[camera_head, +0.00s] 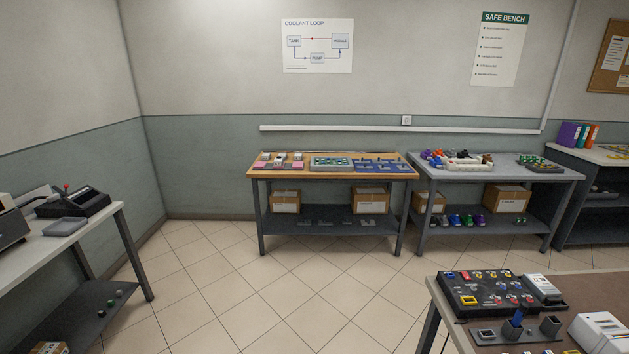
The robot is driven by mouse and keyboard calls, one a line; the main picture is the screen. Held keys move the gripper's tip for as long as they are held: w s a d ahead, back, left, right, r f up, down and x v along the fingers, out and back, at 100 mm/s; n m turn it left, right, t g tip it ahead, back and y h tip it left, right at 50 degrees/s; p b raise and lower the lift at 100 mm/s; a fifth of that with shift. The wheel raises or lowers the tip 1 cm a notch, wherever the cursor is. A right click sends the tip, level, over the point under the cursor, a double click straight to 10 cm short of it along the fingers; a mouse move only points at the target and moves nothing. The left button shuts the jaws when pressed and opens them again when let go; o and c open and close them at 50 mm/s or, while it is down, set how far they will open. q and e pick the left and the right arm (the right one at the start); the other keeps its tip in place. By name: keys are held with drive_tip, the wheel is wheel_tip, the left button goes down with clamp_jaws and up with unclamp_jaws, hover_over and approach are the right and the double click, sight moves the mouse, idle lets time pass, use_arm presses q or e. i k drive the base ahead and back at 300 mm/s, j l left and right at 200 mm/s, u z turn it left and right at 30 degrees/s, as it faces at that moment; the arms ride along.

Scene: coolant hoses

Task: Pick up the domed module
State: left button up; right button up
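I cannot make out a domed module for certain at this distance. Several small white and dark modules (297,156) sit at the left of the wood-topped table (335,174) against the far wall, too small to tell their shapes. A grey-green tray (332,168) with small parts lies at the middle of that table, and a blue mat (381,172) with dark parts lies at its right. Neither of my grippers is in view.
A grey bench (497,176) with coloured parts stands right of the wood-topped table. A table (590,285) with a black panel (487,292) is near at lower right. A white-topped bench (88,225) stands at left. The tiled floor (250,290) between is clear.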

sight(278, 160)
drive_tip(key=i+u, duration=0.1)
drive_tip(key=i, duration=0.7)
drive_tip(key=i+l, duration=0.15)
drive_tip(key=i, duration=0.65)
drive_tip(key=i+u, duration=0.25)
drive_tip(key=i, duration=0.15)
drive_tip(key=i+l+u, duration=0.2)
drive_tip(key=i, duration=0.15)
